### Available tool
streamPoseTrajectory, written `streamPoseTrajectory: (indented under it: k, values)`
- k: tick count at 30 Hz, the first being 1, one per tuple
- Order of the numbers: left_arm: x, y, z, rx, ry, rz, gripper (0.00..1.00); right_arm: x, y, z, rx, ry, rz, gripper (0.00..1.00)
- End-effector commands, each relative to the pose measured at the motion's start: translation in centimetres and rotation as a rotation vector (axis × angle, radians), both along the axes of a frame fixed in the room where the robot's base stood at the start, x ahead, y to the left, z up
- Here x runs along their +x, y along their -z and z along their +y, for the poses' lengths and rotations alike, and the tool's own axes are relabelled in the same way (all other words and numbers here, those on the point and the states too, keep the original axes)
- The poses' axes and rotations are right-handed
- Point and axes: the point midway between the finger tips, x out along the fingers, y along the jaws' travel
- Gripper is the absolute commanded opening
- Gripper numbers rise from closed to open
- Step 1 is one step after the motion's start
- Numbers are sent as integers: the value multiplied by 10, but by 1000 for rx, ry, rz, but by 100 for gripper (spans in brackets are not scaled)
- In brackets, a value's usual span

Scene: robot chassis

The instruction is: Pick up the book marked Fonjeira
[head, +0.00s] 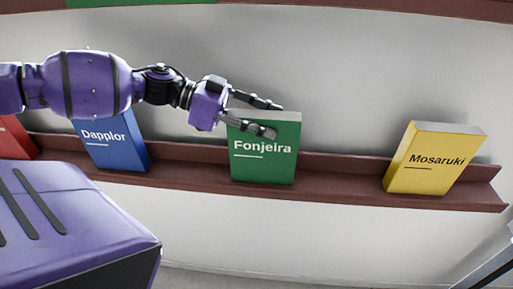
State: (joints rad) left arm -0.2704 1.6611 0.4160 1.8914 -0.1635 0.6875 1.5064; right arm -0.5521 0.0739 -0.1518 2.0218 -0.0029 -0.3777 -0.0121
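The green book marked Fonjeira (264,165) stands on the dark red shelf ledge (340,180) in the middle of the head view, leaning back a little. My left gripper (277,120) reaches in from the left at the book's top edge. Its two fingers are apart: one lies in front of the upper cover, the other along the back of the top edge. The book's top is between them. I cannot tell whether the fingers touch it. The front finger hides part of the cover above the title. My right gripper is not in view.
A blue book marked Dapplor (108,147) and part of a red book (14,140) stand to the left. A yellow book marked Mosaruki (435,165) stands to the right. The ledge between Fonjeira and Mosaruki is bare. Another shelf (350,8) runs above.

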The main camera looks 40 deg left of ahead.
Motion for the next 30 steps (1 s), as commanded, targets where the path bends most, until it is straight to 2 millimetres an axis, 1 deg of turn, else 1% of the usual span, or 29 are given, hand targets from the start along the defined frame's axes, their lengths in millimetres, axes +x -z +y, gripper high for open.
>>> streamPoseTrajectory:
  k: [1,4,20,23,26,30]
  values:
    - [0,0,0,0,0,0,14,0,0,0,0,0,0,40]
    - [0,0,0,0,0,0,1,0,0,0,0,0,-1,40]
    - [0,-3,0,-1,-1,-2,0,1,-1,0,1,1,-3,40]
    - [1,-8,0,-1,0,-3,0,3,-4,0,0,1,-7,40]
    - [1,-18,0,-1,0,-6,0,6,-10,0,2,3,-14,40]
    - [0,-40,-1,-2,1,-7,0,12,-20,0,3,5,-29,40]
